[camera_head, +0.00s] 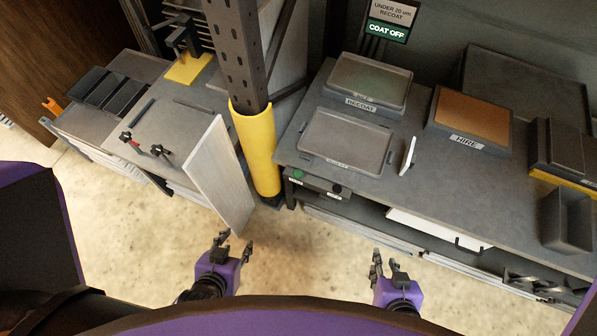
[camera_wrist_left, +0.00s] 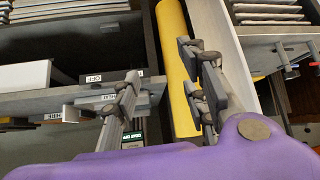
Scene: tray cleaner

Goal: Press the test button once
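A green button (camera_head: 298,174) and a black knob (camera_head: 337,189) sit on the front edge of the right-hand bench, left of its middle. Their small labels are too small to read, so I cannot tell which is marked test. My left gripper (camera_head: 231,241) is open and empty over the floor, below and left of the buttons. Its two spread fingers also show in the left wrist view (camera_wrist_left: 160,65), with nothing between them. My right gripper (camera_head: 384,259) is open and empty over the floor, in front of the bench and apart from it.
A yellow-wrapped post (camera_head: 257,150) stands just left of the buttons, with a pale leaning panel (camera_head: 221,178) beside it. The bench (camera_head: 440,190) carries a RECOAT tray (camera_head: 370,82), another tray (camera_head: 345,142) and a HIRE tray (camera_head: 472,117). A sign (camera_head: 387,30) reads COAT OFF.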

